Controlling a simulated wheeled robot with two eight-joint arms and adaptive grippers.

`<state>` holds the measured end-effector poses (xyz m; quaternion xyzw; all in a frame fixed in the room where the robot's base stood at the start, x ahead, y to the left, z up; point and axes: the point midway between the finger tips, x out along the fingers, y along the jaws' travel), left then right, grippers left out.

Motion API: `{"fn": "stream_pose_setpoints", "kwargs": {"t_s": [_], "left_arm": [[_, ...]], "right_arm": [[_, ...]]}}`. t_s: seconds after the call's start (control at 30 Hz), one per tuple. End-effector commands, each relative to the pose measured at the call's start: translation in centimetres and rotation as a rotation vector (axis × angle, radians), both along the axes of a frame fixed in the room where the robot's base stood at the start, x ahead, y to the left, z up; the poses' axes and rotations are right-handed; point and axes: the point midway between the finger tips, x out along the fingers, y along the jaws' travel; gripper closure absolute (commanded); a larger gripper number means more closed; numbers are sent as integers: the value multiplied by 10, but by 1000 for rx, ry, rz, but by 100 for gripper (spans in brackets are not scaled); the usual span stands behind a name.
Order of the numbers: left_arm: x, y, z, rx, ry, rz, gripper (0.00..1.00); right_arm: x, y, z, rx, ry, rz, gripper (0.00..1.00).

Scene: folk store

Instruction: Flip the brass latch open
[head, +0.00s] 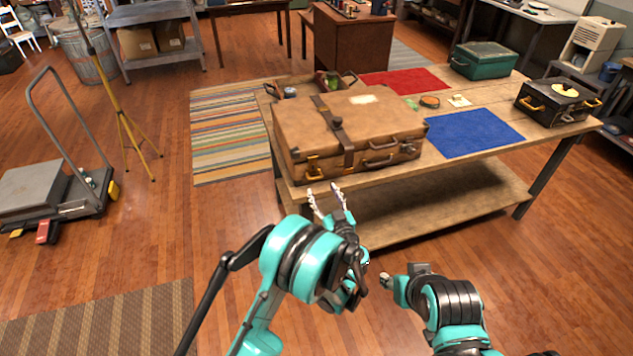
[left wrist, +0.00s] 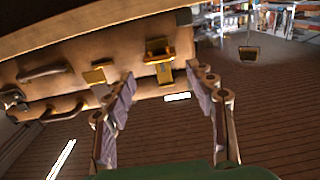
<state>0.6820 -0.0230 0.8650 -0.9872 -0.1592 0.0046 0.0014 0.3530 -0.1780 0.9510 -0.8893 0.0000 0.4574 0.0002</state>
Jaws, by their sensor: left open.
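A brown leather suitcase (head: 335,128) lies closed on the wooden table. A brass latch (head: 313,168) sits on the left part of its front face. In the left wrist view, where the scene looks upside down, this brass latch (left wrist: 158,58) shows near the fingertips, with a second brass fitting (left wrist: 97,73) to its left. My left gripper (head: 323,191) is open and empty, just in front of and below the latch in the head view. Its two fingers (left wrist: 160,75) are spread on either side of the latch in the wrist view, and contact cannot be told.
The wooden table (head: 470,165) also bears a blue mat (head: 473,132), a red mat (head: 405,82), a green box (head: 485,60) and a black chest (head: 553,104). A lower shelf (head: 430,207) runs under the tabletop. A platform cart (head: 35,190) and yellow tripod (head: 130,135) stand left.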

Motion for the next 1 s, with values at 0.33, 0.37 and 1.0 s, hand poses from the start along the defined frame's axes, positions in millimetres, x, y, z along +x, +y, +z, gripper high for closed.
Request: {"fn": "stream_pose_setpoints", "kwargs": {"t_s": [0.33,0.37,1.0], "left_arm": [[44,13,-5,-1,-11,-1,45],[48,14,-5,-1,-11,-1,45],[73,21,-2,-1,-10,-4,74]], "right_arm": [[0,0,-15,0,0,0,60],[0,0,-16,0,0,0,60],[0,0,-22,0,0,0,60]]}}
